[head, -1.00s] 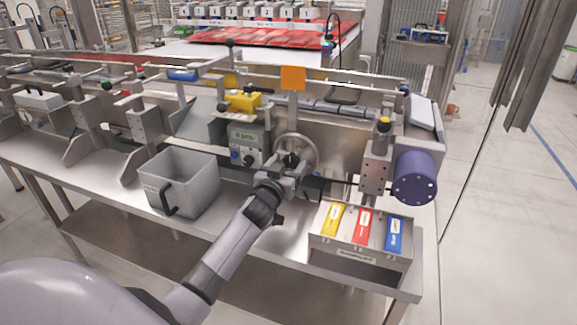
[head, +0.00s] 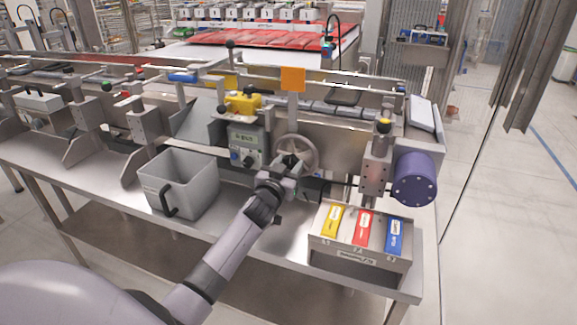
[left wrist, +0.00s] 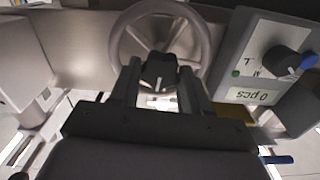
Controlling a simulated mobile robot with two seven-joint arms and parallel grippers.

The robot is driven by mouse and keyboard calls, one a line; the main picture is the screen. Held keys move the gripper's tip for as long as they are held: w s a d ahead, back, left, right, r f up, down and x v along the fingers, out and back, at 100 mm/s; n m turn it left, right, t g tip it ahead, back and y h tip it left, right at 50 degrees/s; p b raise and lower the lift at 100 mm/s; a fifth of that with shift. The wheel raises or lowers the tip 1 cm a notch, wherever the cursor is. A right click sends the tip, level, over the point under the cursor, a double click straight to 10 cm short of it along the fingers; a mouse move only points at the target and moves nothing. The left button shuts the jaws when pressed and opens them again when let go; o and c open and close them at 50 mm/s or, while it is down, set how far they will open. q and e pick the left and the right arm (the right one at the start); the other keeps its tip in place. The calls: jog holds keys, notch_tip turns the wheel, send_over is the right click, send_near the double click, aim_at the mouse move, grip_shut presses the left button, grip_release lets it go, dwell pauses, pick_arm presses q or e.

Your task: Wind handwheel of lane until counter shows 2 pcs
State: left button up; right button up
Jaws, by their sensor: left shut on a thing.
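The grey handwheel (head: 316,151) stands on the front of the machine, right of the counter box (head: 247,150). It also shows at the top of the left wrist view (left wrist: 116,50). My left gripper (head: 288,164) is at the lower part of the wheel. In the left wrist view its fingers (left wrist: 160,82) are shut on the wheel's black handle knob (left wrist: 162,68), one finger on each side. My right gripper is not in view.
A grey open bin (head: 182,188) stands on the bench left of my arm. A box with yellow, red and blue tags (head: 362,235) sits at the bench's right end. A purple motor (head: 415,178) juts out above it.

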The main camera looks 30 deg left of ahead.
pick_arm(q)
jog(key=m, duration=0.4)
jog(key=shift+f+m, duration=0.1)
jog(key=shift+m, duration=1.8)
jog(key=o, duration=1.1)
jog(key=shift+c, duration=0.2)
jog(key=shift+s, duration=0.15)
jog(key=v, duration=0.7)
jog(key=shift+p, duration=0.35)
